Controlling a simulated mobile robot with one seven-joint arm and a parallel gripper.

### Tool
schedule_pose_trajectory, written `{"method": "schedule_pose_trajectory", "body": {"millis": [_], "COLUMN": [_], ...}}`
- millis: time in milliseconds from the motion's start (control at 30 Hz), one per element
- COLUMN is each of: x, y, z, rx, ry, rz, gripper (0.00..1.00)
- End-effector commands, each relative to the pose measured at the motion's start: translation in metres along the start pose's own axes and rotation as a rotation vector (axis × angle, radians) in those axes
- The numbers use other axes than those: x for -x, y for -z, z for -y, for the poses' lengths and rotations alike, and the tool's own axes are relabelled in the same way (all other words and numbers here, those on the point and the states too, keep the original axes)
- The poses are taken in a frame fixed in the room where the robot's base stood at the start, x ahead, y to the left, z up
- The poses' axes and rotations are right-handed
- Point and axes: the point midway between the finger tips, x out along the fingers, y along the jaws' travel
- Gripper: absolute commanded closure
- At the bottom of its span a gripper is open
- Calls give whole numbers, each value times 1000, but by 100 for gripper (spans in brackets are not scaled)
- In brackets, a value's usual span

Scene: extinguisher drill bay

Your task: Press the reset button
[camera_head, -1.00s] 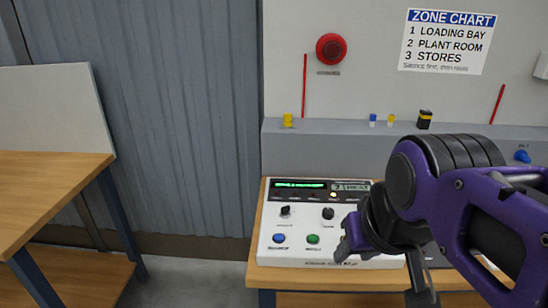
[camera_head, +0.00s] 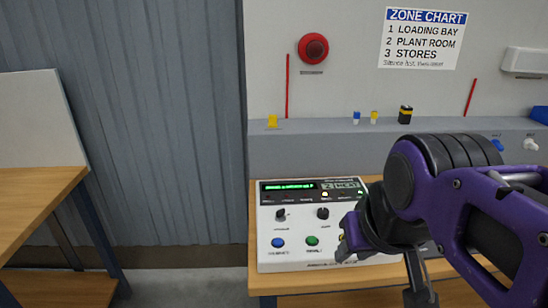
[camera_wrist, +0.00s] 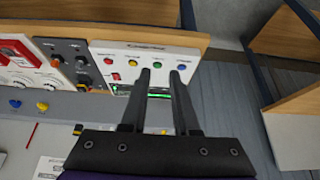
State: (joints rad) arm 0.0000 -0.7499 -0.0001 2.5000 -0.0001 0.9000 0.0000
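The white control panel (camera_head: 300,262) stands on a wooden bench. It has a green-lit display (camera_head: 290,186), two black knobs, a blue button (camera_head: 278,243) and a green button (camera_head: 312,241). Their labels are too small to read surely, so I cannot tell which is reset. The wrist view shows the panel turned round, with red (camera_wrist: 107,60), yellow (camera_wrist: 130,62), green (camera_wrist: 155,64) and blue (camera_wrist: 180,67) buttons in a row. My gripper (camera_wrist: 160,76) is open and empty, its fingers appearing over the panel. In the head view my gripper (camera_head: 420,285) and arm hide the panel's right part.
A red round wall device (camera_head: 313,47) and a zone chart (camera_head: 423,38) are on the wall. Small blue, yellow and black items stand on the grey ledge (camera_head: 300,150). More panels with knobs (camera_wrist: 47,70) sit beside the white one. Another wooden table (camera_head: 35,195) stands at left.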

Motion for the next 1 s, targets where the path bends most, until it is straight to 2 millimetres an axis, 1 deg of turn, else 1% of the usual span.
{"method": "schedule_pose_trajectory", "body": {"millis": [33, 133, 1000], "x": [0, 0, 0], "y": [0, 0, 0], "z": [0, 0, 0], "rx": [0, 0, 0], "ry": [0, 0, 0], "rz": [0, 0, 0], "gripper": [82, 100, 100]}}
